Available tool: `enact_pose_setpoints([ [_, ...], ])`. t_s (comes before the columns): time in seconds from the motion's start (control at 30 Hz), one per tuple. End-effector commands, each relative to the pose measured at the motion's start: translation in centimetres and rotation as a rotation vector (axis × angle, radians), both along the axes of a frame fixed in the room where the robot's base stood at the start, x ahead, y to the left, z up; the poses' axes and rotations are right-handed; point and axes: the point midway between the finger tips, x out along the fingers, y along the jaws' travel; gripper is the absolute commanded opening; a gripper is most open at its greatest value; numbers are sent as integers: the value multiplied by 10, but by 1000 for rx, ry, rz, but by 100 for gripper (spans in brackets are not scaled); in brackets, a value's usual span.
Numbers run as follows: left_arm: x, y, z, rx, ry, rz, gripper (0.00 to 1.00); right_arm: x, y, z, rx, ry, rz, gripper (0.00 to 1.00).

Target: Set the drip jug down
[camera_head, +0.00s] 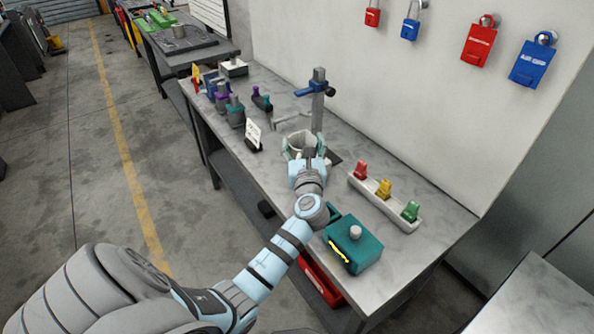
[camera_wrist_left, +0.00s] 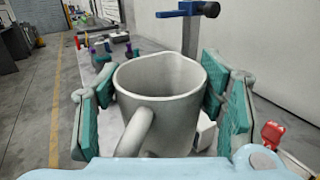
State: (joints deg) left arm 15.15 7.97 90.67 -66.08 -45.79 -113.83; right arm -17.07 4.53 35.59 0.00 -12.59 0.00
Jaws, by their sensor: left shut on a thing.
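The drip jug is a pale grey jug with a spout and a round handle. It shows in the head view (camera_head: 302,138) and fills the middle of the left wrist view (camera_wrist_left: 165,95), upright, with its handle towards me. My left gripper (camera_head: 303,152) is shut around the jug, with teal finger pads on both sides of it in the left wrist view (camera_wrist_left: 160,110). The jug is over the bench (camera_head: 437,228), in front of a grey post with a blue clamp (camera_head: 318,92). Its base is hidden, so I cannot tell whether it touches the bench. My right gripper is not in view.
A teal box (camera_head: 367,256) with a pale knob stands near the front edge. A white rack (camera_head: 386,205) with red, yellow and green pieces lies to the right. A small white sign (camera_head: 254,134) and several purple and green-topped items stand to the left. Padlocks hang on the wall.

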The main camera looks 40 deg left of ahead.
Motion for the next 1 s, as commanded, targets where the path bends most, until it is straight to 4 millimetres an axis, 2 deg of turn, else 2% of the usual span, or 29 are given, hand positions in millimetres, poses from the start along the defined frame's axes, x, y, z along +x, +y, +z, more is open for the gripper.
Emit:
enact_pose_setpoints([
  [0.03, -1, 1, -31, 2, 4, 3, 9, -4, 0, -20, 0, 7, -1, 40],
  [0.1, -1, 2, -55, 1, 3, 3, 9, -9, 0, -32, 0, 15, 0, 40],
  [0.2, -1, 2, -76, 2, 1, 3, 9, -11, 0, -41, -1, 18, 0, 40],
  [0.27, -1, 2, -82, 1, 0, 3, 9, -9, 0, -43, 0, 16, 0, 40],
  [0.47, 1, 0, -120, 1, 1, -1, 9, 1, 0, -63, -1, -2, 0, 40],
  [0.53, 1, 0, -125, 0, -1, -1, 9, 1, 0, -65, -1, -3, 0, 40],
  [0.87, 1, 0, -126, 0, -1, -1, 9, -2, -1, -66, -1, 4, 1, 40],
  [0.9, 1, 0, -127, 0, -1, -1, 65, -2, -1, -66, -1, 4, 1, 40],
  [1.0, 1, 0, -126, 0, -1, -1, 81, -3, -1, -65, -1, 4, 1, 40],
])
